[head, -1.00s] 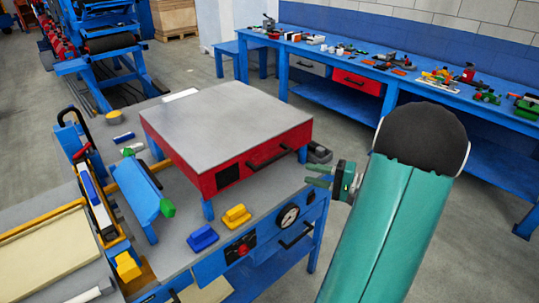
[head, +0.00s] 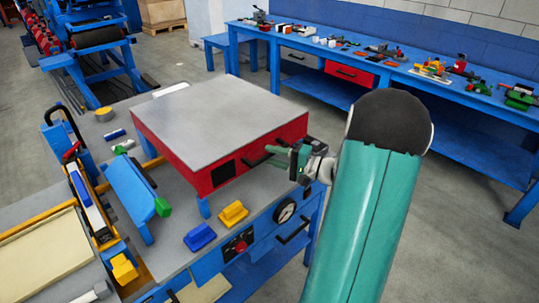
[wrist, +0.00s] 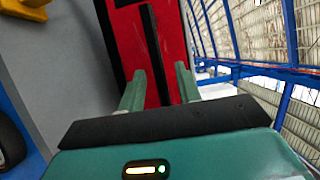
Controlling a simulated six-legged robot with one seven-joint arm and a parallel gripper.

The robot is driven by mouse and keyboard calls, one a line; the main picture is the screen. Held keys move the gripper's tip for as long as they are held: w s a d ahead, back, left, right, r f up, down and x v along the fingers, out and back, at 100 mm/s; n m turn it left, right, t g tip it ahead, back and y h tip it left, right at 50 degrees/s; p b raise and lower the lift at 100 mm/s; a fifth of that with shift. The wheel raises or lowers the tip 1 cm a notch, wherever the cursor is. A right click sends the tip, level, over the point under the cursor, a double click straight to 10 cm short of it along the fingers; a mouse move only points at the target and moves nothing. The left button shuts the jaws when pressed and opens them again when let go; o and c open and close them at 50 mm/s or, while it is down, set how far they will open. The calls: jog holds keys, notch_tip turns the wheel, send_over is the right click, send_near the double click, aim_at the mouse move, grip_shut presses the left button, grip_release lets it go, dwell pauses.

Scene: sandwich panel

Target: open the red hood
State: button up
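The red hood (head: 225,172) is a box with a grey flat top and red sides, standing over the workbench. It looks closed. Its black bar handle (head: 252,162) is on the front red side, partly hidden by my fingers. My gripper (head: 276,155) is at the right part of this handle. In the wrist view, the black handle (wrist: 152,45) runs lengthwise between the two green fingers of my gripper (wrist: 160,72). Red shows on both sides of the bar, so the fingers are open and apart from it. Whether the fingers reach past the bar's depth I cannot tell.
Yellow (head: 233,213) and blue (head: 200,237) blocks lie on the bench in front of the hood. A gauge (head: 285,211) and a drawer handle (head: 293,232) are on the bench front below. A long blue table (head: 400,72) with tools stands behind. Floor to the right is free.

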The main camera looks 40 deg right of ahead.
jog(key=shift+x, duration=0.8)
grip_shut()
